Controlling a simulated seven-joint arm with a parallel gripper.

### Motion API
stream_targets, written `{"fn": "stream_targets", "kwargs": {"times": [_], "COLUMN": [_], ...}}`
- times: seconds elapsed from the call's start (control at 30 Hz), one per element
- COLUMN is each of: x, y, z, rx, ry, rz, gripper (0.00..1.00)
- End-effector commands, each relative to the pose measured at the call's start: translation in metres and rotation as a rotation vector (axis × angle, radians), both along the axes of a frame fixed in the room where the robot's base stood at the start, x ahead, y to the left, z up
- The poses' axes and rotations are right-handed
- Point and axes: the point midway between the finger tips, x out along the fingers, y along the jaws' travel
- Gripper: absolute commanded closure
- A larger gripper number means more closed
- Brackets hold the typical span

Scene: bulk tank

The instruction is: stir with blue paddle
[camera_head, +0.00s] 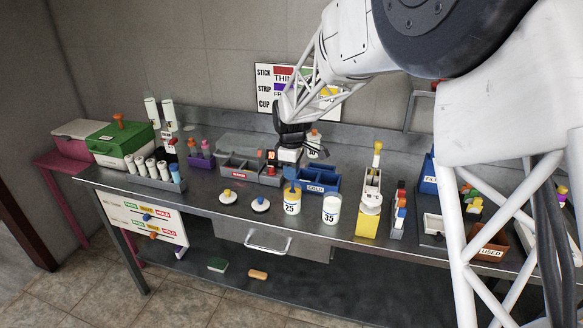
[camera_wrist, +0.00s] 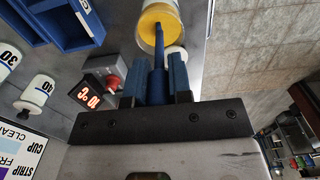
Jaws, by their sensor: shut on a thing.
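My gripper (camera_head: 290,163) points down over the bench and is shut on the blue paddle (camera_head: 291,174). In the wrist view the paddle's handle (camera_wrist: 158,83) sits between the two blue fingers of my gripper (camera_wrist: 158,70). The paddle reaches down to the white jar labelled 25 (camera_head: 291,209), and its lower end appears to be in the yellow contents (camera_wrist: 152,22). How deep it sits is hidden. The jar stands upright near the bench's front edge.
A white jar labelled 35 (camera_head: 331,210) stands close to the right. Two round lids (camera_head: 261,205) lie to the left. A blue bin (camera_head: 322,182) and a red-lit display (camera_wrist: 88,95) stand behind. A yellow dispenser (camera_head: 368,215) is farther right.

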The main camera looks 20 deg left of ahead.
Motion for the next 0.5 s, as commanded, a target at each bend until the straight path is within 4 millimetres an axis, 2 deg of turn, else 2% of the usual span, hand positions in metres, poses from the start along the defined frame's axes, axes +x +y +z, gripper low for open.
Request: {"fn": "stream_targets", "kwargs": {"times": [0.5], "x": [0.0], "y": [0.0], "z": [-0.018], "rx": [-0.001], "ry": [0.001], "rz": [0.0], "gripper": [1.0]}}
